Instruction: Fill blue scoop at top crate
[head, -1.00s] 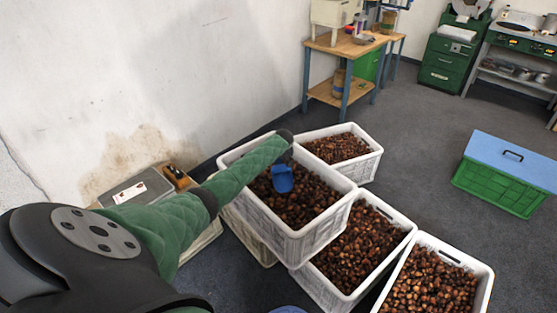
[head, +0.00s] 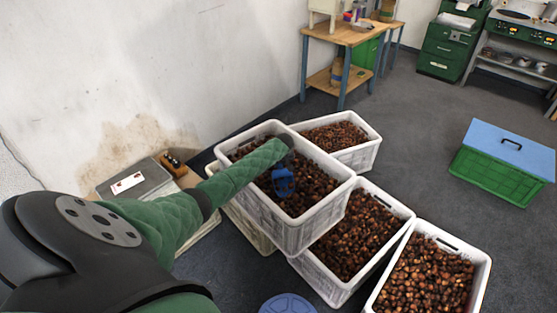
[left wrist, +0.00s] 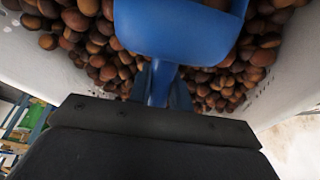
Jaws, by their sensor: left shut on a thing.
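The blue scoop (head: 283,181) is in the top crate (head: 317,207), a white crate full of brown chestnuts (head: 311,188). In the left wrist view the scoop (left wrist: 180,28) shows large, its bowl against the chestnuts (left wrist: 85,42). My left gripper (left wrist: 160,88) is shut on the scoop's handle. In the head view the left gripper (head: 287,143) is dark and mostly hidden behind my green sleeve, over the crate. I cannot tell how much the scoop holds. My right gripper is not in view.
More white chestnut crates stand behind (head: 364,155), beside (head: 402,222) and at the lower right (head: 474,292). A blue round thing (head: 287,303) is at the bottom edge. A green box with a blue lid (head: 505,160) stands right, with clear floor between.

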